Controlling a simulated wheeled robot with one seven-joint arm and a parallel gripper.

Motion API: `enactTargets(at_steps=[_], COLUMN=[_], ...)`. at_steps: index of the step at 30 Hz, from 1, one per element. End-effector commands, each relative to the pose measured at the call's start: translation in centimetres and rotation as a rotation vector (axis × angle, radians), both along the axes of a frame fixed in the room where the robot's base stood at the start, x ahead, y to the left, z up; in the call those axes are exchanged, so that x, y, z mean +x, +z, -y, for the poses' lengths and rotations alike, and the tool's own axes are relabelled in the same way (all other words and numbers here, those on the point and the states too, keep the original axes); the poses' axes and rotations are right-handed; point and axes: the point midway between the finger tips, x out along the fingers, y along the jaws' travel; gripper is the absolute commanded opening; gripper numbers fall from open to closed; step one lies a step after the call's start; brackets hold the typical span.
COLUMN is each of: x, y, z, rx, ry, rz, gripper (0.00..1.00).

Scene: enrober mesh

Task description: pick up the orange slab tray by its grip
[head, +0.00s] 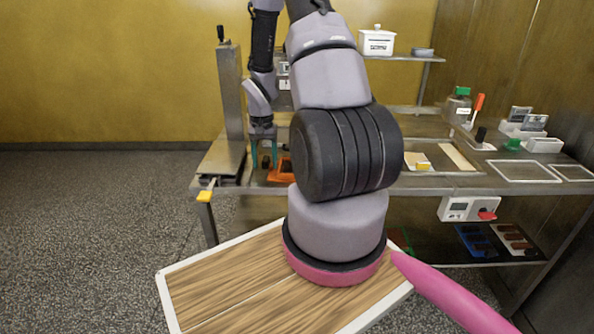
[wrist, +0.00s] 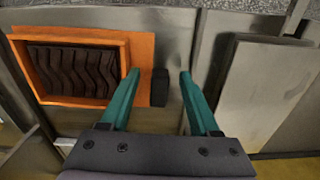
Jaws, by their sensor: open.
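The orange slab tray (wrist: 140,52) is at the upper left of the wrist view and holds a dark brown slab with wavy ridges (wrist: 72,70). Its black grip (wrist: 159,87) sticks out on the tray's right side. My gripper (wrist: 160,75) is open, with one teal finger on each side of the grip in the picture. The left finger overlaps the tray's right edge. I cannot tell whether either finger touches the grip or how high they are above it. In the head view my gripper (head: 264,153) is beside the orange tray (head: 281,172), which my arm partly hides.
The tray lies on a metal bench (head: 430,186). A tall metal upright (head: 231,105) stands left of my gripper. A control box with a red knob (head: 468,209) hangs from the bench front. Jars, frames and small boxes occupy the bench's right side.

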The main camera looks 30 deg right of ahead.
Motion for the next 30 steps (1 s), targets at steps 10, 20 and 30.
enactTargets(at_steps=[10, 20, 30], x=[0.0, 0.0, 0.2], y=[-0.7, -0.6, 3.2], z=[0.0, 0.0, 0.0], rx=[0.0, 0.0, -0.002], ry=[0.0, 0.001, 0.0], rz=[0.001, 0.001, 0.007], gripper=[0.51, 0.0, 0.0])
